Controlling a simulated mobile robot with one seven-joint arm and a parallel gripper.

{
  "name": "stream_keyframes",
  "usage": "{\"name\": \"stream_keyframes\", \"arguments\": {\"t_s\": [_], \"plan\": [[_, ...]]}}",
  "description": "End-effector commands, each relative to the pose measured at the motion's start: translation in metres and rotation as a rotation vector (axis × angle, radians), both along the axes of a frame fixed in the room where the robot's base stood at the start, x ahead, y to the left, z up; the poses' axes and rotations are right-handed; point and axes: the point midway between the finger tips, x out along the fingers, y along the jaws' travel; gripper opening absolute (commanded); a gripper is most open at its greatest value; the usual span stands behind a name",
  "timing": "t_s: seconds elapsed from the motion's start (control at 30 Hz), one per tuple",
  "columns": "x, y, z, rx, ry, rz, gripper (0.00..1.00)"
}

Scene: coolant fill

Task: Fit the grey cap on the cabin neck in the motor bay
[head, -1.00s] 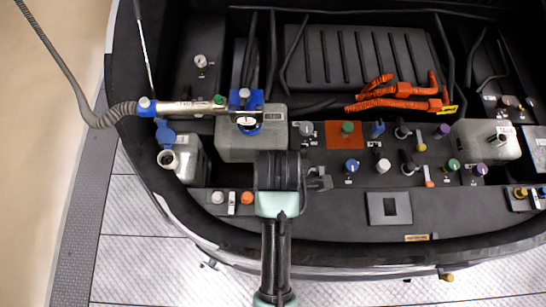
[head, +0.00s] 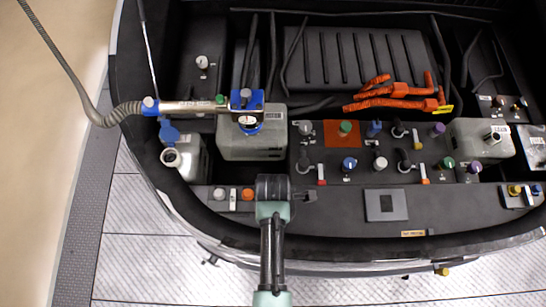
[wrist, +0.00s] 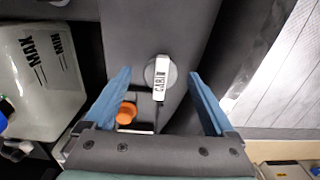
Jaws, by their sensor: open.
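The grey cap (head: 219,194) sits on the front ledge of the motor bay, at the left. In the wrist view the grey cap (wrist: 150,70) shows between the fingertips, partly covered by a white tag (wrist: 160,80) that reads CABIN. My gripper (wrist: 159,75) is open and empty, its blue fingers to either side of the cap in that view; the height gap cannot be told. In the head view my wrist hides the fingers. An open metal neck (head: 497,136) stands on the pale tank (head: 470,145) at the right; its label is too small to read.
An orange cap (head: 247,194) sits close beside the grey one. A tank (head: 250,147) with a blue filler head (head: 246,101) and hose is behind. An open-necked reservoir (head: 190,160) is at the left. Several coloured caps and orange cables (head: 395,92) crowd the middle.

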Motion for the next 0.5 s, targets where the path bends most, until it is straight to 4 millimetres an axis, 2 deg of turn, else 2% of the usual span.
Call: {"name": "stream_keyframes", "arguments": {"t_s": [0.13,0.37,0.4,0.5], "plan": [[0.0002,0.0000,-0.0104,0.000,-0.001,0.000,0.90],[0.0000,0.0000,-0.0121,0.000,-0.001,0.000,0.90],[0.0000,0.0000,-0.0120,0.000,-0.001,0.000,0.88],[0.0000,0.0000,-0.0119,0.000,-0.001,-0.001,0.70]]}}
